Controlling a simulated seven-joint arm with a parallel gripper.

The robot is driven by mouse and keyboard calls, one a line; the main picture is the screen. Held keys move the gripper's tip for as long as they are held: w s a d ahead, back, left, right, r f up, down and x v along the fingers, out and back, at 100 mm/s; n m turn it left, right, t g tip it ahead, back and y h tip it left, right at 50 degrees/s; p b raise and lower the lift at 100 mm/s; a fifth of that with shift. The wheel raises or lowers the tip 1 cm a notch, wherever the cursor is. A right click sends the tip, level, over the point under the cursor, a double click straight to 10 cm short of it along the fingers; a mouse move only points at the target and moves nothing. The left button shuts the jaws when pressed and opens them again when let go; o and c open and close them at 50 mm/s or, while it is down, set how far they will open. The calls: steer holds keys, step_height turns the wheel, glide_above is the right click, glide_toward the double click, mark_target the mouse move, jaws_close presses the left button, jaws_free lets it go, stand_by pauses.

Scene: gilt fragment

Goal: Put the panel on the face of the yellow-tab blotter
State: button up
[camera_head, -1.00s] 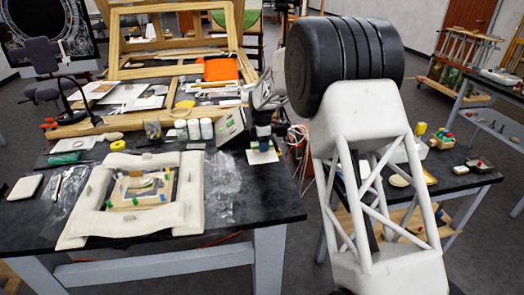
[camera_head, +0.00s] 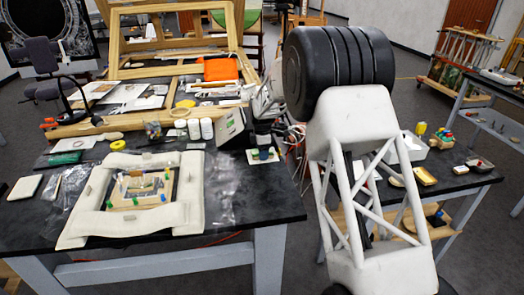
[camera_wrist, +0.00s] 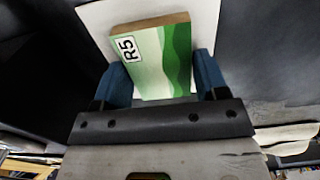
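The panel (camera_wrist: 161,60) shows in the wrist view as a small block with green wavy bands, a white "R5" label and a brown edge. It is between the two blue fingers of my gripper (camera_wrist: 160,62). Its left side meets or nearly meets one finger, and the right gap is very thin, so I cannot tell whether the fingers grip it. A pale sheet, perhaps a blotter (camera_wrist: 94,18), is behind the panel. I cannot tell whether they touch. No yellow tab can be made out. In the head view, a white square (camera_head: 252,161) has small green and blue parts over it.
On the left table, a pale padded frame (camera_head: 76,225) surrounds another small work. White bottles (camera_head: 206,128) and wooden frames stand behind. A white pad (camera_head: 25,187) lies at far left.

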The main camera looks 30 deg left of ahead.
steer(key=o, duration=0.3)
steer(key=shift+r, duration=0.2)
step_height(320, 180, up, 12)
stand_by(0.7)
stand_by(0.5)
stand_by(0.4)
